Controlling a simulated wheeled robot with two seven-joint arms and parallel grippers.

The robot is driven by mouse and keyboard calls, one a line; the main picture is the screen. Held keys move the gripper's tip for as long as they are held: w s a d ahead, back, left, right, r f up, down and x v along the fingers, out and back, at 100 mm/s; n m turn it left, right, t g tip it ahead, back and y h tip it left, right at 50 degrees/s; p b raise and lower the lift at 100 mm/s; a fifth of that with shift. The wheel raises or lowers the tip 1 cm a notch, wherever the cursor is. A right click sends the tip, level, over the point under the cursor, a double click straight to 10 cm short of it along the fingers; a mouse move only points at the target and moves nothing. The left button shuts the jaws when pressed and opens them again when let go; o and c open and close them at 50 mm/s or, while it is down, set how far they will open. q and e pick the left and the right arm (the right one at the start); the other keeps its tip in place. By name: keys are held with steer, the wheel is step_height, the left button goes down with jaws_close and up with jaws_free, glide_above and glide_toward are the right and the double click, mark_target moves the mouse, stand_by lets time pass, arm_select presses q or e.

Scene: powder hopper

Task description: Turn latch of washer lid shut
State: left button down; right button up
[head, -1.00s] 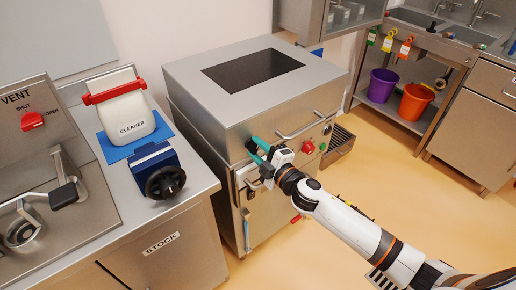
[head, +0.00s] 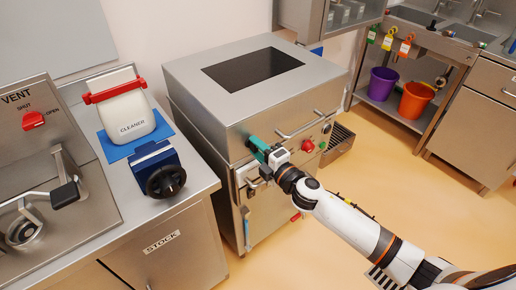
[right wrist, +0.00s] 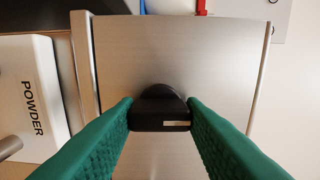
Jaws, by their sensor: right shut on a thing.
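The washer (head: 190,100) is a steel box with a dark window (head: 253,70) in its lid. The lid looks closed down on the body. My right gripper (head: 258,150) is at the upper left of the washer's front, near the lid seam. In the right wrist view, its green fingers (right wrist: 160,115) are shut on a black latch knob (right wrist: 160,108), one finger on each side. A short pale mark on the knob lies level in that view. In the head view my gripper hides the knob. My left gripper is not in view.
A bar handle (head: 298,128) and a red button (head: 307,146) are to the right of my gripper. The stock counter (head: 205,180) stands close on the left, with a cleaner container (head: 128,112) on it. A white powder container (right wrist: 28,95) shows in the right wrist view.

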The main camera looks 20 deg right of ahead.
steer(key=o, duration=1)
steer(key=b+v, duration=0.2)
steer(key=v, duration=1)
